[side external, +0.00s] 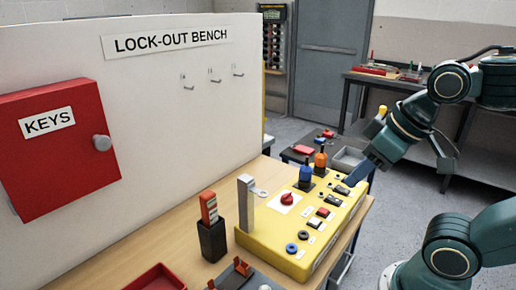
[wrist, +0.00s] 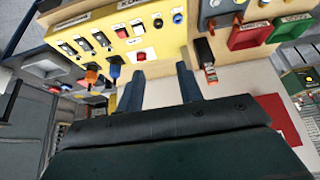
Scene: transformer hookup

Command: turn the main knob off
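The yellow control panel (side external: 262,243) lies on the wooden bench. A red knob (side external: 287,198) sits on a white plate near the panel's back edge; I take it as the main knob. It also shows in the wrist view (wrist: 140,56), beyond and between my fingers. My gripper (side external: 354,177) appears over the right end of the panel in the side view, apart from the knob. In the wrist view my gripper (wrist: 158,84) has its two fingers spread with nothing between them. The knob's pointer direction is too small to read.
A blue plug (side external: 305,173) and an orange plug (side external: 320,158) stand up at the panel's far end. An upright metal post (side external: 246,203) stands by the knob. A black holder (side external: 211,240) with a red-topped item and a red tray (side external: 157,279) are in front.

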